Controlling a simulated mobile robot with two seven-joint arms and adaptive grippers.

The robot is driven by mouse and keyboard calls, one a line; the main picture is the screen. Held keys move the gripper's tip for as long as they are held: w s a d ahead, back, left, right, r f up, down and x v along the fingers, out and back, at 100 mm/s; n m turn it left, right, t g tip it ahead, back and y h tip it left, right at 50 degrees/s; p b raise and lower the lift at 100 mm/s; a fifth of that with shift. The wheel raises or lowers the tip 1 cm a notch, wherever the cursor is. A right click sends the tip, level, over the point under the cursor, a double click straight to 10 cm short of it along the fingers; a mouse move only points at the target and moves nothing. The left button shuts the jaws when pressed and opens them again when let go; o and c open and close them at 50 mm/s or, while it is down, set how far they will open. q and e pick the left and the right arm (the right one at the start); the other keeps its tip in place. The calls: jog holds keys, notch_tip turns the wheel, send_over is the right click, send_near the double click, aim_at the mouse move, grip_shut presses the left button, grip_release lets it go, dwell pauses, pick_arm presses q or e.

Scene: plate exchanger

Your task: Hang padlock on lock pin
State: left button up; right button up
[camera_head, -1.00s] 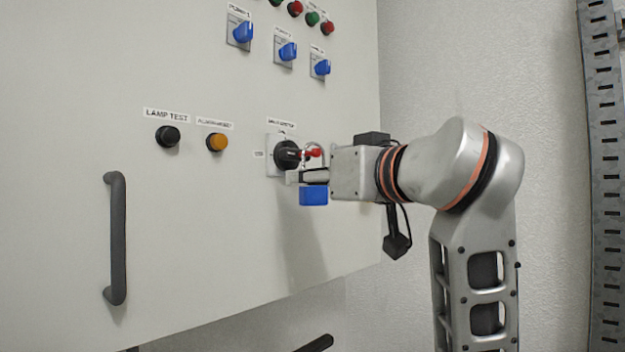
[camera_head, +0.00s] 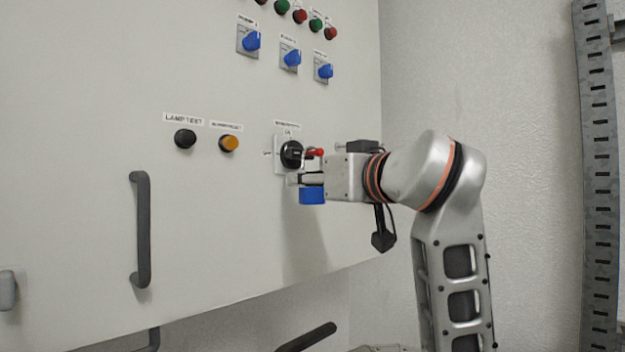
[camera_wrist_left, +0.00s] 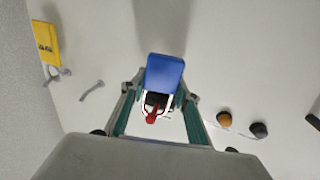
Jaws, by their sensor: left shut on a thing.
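The blue padlock (camera_head: 312,196) hangs body-down from my left gripper (camera_head: 306,180), which is shut on it in front of the cabinet. In the left wrist view the padlock (camera_wrist_left: 165,73) sits between the two fingers, with its pale shackle toward the switch. The red lock pin (camera_head: 316,152) sticks out from the black rotary switch (camera_head: 291,154), just above the gripper. The pin also shows in the left wrist view (camera_wrist_left: 152,115), appearing within the shackle's outline. I cannot tell whether the shackle is around the pin or only in line with it. My right gripper is not in view.
The cabinet door (camera_head: 80,80) carries blue selector knobs (camera_head: 290,58) above, a black button (camera_head: 185,138) and an orange button (camera_head: 229,143) at the left, and a dark handle (camera_head: 141,230). A yellow object (camera_wrist_left: 45,42) shows in the left wrist view.

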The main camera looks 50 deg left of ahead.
pick_arm(q)
jog(key=o, duration=1.2)
jog(key=shift+s+d, duration=0.1)
jog(key=shift+d, duration=0.1)
